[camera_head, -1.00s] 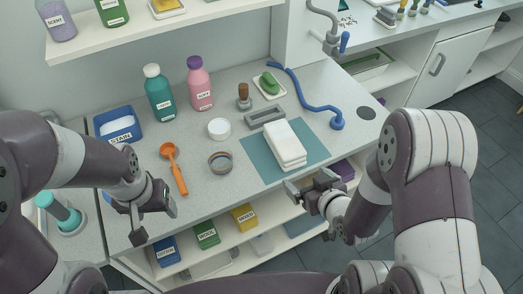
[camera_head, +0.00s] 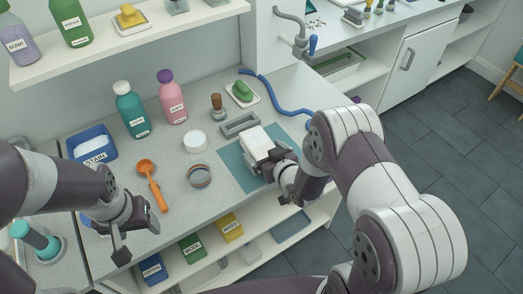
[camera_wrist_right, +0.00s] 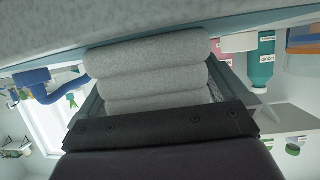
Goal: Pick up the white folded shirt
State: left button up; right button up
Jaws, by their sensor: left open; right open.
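The white folded shirt (camera_head: 257,141) lies on the teal mat (camera_head: 236,171) near the counter's front edge. My right gripper (camera_head: 271,164) is at the near end of the shirt, and its arm hides part of it. In the right wrist view the shirt's stacked folds (camera_wrist_right: 147,75) lie between the two fingers of the open right gripper (camera_wrist_right: 155,95). I cannot tell whether the fingers touch the cloth. My left gripper (camera_head: 138,232) is open and empty, over the counter's front left edge.
A grey tray (camera_head: 240,124) stands just behind the shirt. A blue hose (camera_head: 266,88) runs to the right. An orange spoon (camera_head: 152,186), a round tin (camera_head: 199,176) and a white roll (camera_head: 196,141) lie to the left. Teal (camera_head: 131,112) and pink (camera_head: 172,100) bottles stand behind.

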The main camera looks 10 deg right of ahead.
jog(key=c, duration=1)
jog(key=shift+r, duration=0.1)
